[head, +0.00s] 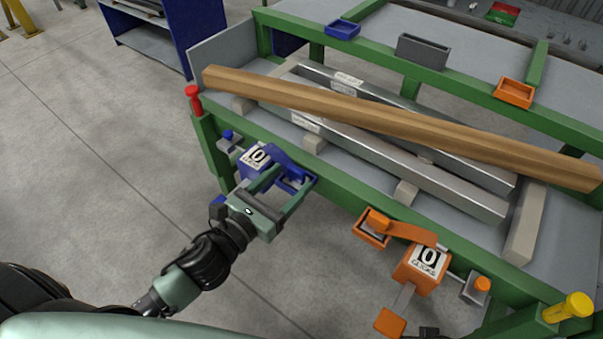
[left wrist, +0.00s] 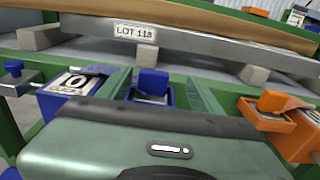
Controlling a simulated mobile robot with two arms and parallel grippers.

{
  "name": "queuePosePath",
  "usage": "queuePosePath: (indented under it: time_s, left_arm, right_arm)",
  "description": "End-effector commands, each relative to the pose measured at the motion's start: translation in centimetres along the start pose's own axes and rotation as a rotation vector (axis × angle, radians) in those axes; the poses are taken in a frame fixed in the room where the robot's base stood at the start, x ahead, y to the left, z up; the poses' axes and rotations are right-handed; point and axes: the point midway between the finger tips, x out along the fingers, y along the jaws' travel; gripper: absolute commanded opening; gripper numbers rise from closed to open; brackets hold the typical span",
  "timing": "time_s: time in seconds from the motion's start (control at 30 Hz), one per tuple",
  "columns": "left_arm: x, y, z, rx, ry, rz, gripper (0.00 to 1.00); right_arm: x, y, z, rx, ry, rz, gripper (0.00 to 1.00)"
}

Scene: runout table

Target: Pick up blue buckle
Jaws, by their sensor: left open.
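The blue buckle (head: 293,176) sits at the small blue tray on the table's front rail, at the end of a blue strap from the blue ratchet box (head: 256,166) marked 0. In the left wrist view, the buckle (left wrist: 152,81) stands upright in the blue tray (left wrist: 150,98), ahead of my gripper body. My left gripper (head: 292,178) is open, its fingers on either side of the buckle and tray in the picture. Whether they touch the buckle cannot be told. Its fingers (left wrist: 162,92) flank the buckle in the wrist view too. My right gripper is not in view.
An orange ratchet box (head: 418,272) with strap and orange tray (head: 372,236) is to the right. A wooden beam (head: 390,122) lies across metal bars behind, one labelled LOT 118 (left wrist: 137,32). A red post (head: 194,98) and yellow knob (head: 568,308) mark the rail's ends.

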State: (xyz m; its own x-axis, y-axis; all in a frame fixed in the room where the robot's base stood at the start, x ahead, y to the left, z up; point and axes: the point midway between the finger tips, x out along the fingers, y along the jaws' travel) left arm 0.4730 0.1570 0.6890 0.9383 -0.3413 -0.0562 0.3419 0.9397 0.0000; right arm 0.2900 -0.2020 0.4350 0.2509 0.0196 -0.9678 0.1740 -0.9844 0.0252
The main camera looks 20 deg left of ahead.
Motion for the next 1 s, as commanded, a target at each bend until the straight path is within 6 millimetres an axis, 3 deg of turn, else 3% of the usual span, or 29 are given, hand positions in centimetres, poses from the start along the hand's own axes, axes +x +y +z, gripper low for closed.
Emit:
queuePosePath:
  time_s: [0.3, 0.6, 0.9, 1.0]
  left_arm:
    - [2.9, 0.2, 0.1, 0.002, -0.004, 0.0, 0.65]
    - [7.0, 0.8, -0.2, 0.001, -0.002, 0.001, 0.65]
    - [7.5, 0.8, -0.3, 0.0, 0.0, 0.0, 0.65]
    - [7.5, 0.8, -0.3, 0.0, 0.0, 0.0, 0.4]
  right_arm:
    - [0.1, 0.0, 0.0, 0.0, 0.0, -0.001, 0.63]
    - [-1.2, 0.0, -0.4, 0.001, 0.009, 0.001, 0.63]
    - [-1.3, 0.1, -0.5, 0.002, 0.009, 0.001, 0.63]
    - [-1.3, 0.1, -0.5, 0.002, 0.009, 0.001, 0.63]
